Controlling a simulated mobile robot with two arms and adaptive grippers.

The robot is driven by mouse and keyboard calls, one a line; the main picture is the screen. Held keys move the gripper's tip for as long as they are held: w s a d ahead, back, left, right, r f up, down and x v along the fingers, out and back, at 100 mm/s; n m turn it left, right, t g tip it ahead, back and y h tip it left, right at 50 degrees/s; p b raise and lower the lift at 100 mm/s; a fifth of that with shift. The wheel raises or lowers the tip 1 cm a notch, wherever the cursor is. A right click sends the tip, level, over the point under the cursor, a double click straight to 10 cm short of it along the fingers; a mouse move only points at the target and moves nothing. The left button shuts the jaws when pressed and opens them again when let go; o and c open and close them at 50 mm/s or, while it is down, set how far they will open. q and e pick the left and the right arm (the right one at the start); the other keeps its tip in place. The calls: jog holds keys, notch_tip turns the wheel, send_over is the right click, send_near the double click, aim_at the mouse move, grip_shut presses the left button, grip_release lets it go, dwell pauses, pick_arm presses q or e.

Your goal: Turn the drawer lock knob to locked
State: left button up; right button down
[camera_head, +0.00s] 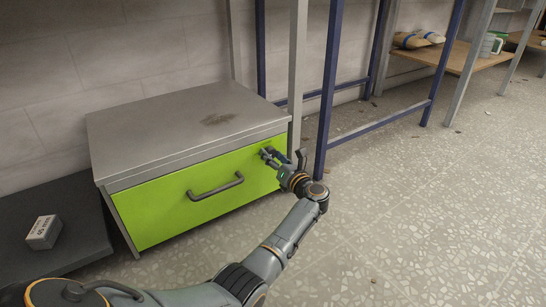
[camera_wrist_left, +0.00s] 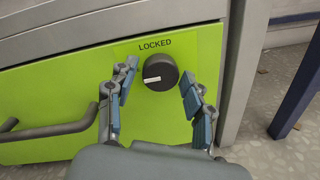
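The drawer (camera_head: 165,205) has a lime green front and a dark bar handle (camera_head: 215,187), and it looks closed. A pale mark on the knob points left and slightly down, not at the word. My left gripper (camera_wrist_left: 157,90) is open, with one finger on each side of the knob and visible gaps to it. In the head view my left gripper (camera_head: 269,157) is at the drawer's right end and hides the knob. My right gripper is not in view.
A grey cabinet top (camera_head: 180,125) with a dark stain lies above the drawer. A blue post (camera_head: 330,90) and a grey post (camera_head: 297,70) stand close to my left gripper. A small white box (camera_head: 43,232) sits on a dark platform at left.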

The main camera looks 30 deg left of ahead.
pick_arm(q)
jog(key=c, duration=0.7)
jog(key=m+p, duration=0.2)
jog(key=p, duration=0.1)
jog(key=shift+r+m, duration=0.2)
jog(key=shift+m, duration=0.2)
jog(key=m+p, duration=0.3)
jog(key=m, duration=0.1)
jog(key=shift+m+g, duration=0.3)
jog(key=m+p, duration=0.1)
jog(key=m, duration=0.3)
jog(key=shift+p, duration=0.3)
jog(key=m, duration=0.2)
jog(key=shift+w+m+g, duration=0.1)
jog(key=shift+m+g, duration=0.2)
jog(key=shift+m, duration=1.7)
